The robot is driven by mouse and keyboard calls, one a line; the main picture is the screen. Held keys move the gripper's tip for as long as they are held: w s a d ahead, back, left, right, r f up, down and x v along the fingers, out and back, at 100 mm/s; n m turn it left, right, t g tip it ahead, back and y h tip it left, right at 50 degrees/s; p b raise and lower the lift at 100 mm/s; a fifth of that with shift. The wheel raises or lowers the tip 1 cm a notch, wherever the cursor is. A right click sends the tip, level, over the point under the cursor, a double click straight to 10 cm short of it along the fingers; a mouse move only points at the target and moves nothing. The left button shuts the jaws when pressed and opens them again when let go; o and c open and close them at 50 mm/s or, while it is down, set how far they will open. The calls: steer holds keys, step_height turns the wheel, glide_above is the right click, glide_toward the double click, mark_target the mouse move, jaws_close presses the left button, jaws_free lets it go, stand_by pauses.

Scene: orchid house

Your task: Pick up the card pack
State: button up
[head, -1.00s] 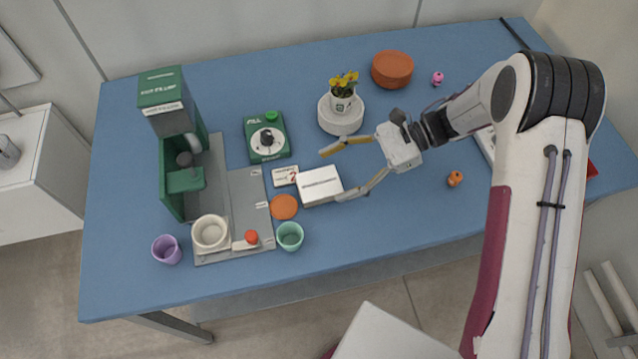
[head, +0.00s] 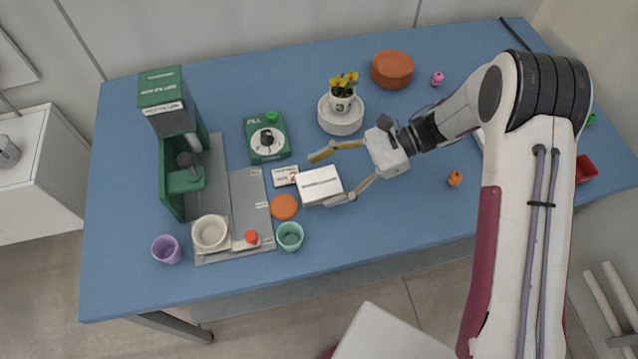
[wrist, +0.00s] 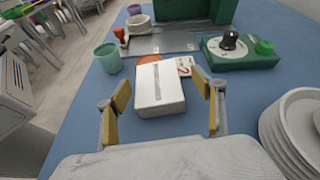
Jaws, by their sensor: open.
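The card pack appears to be the white box (head: 320,186) with a grey printed strip on top, lying flat on the blue table. It also shows in the wrist view (wrist: 160,86). My gripper (head: 331,177) is open, with its two yellow-padded fingers spread on either side of the box's near end. In the wrist view, my gripper (wrist: 163,92) has one finger left of the box and one right, with a gap on the right side.
An orange disc (head: 284,207) and a teal cup (head: 290,236) stand close to the box. A green dial device (head: 267,139), a white saucer stack (head: 341,121) with a flower pot (head: 342,101), and a grey tray (head: 250,198) surround it.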

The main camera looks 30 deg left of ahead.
mark_target(316, 184)
steer(key=shift+s+x, duration=0.25)
steer(key=shift+x, duration=1.5)
steer(key=shift+s+a+f, duration=0.25)
steer(key=shift+s+a, duration=0.15)
steer(key=shift+s, duration=0.15)
steer(key=c, duration=1.3)
